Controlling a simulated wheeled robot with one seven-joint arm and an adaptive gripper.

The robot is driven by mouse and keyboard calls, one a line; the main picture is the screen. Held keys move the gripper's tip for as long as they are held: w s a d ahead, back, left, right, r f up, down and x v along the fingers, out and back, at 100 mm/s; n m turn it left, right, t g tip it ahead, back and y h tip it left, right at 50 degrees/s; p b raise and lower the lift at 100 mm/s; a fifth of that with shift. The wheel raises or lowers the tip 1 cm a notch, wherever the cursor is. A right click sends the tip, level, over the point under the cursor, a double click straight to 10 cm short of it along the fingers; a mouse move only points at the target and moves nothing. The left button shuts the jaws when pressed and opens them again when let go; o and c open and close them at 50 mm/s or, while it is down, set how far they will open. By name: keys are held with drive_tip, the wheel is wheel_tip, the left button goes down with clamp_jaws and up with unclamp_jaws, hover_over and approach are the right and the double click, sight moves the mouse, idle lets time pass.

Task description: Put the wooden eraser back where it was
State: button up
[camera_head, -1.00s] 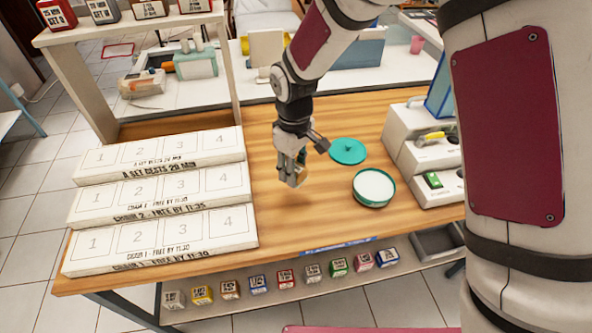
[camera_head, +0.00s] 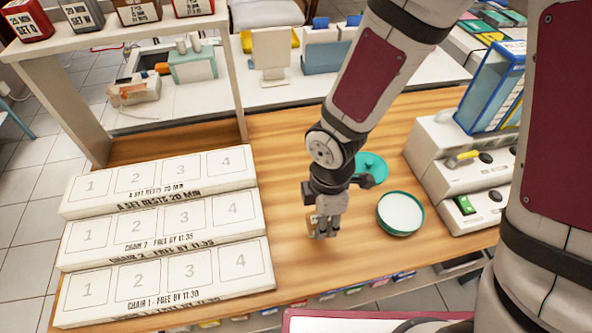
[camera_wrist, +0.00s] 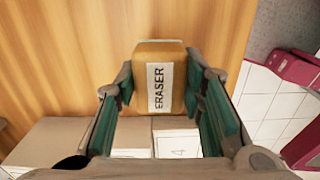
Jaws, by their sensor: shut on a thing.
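The wooden eraser (camera_wrist: 172,90) is a tan block with a white label reading ERASER, held between the green finger pads in the wrist view. My gripper (camera_head: 323,232) is shut on it, over the wooden table (camera_head: 330,272), right of the stepped white racks. In the head view only a small tan part of the eraser (camera_head: 314,222) shows beside the fingers. I cannot tell whether the eraser touches the table.
White racks with numbered slots (camera_head: 165,235) stand at left, their slots empty. A round green-rimmed tin (camera_head: 400,213) and a green lid (camera_head: 371,166) lie right of my gripper. White devices (camera_head: 455,165) stand at the right. The wood between racks and tin is clear.

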drive_tip(key=w+a, duration=0.1)
drive_tip(key=w, duration=0.4)
drive_tip(key=w+a+f, duration=0.1)
drive_tip(key=w+a, duration=0.1)
drive_tip(key=w, duration=0.3)
drive_tip(key=w+a, duration=0.1)
drive_tip(key=w, duration=0.4)
drive_tip(key=shift+a+f, duration=0.3)
drive_tip(key=shift+a, duration=0.1)
drive_tip(key=shift+f+p, duration=0.5)
drive_tip(key=shift+f, duration=1.2)
drive_tip(key=shift+f, duration=0.15)
drive_tip(key=o, duration=1.1)
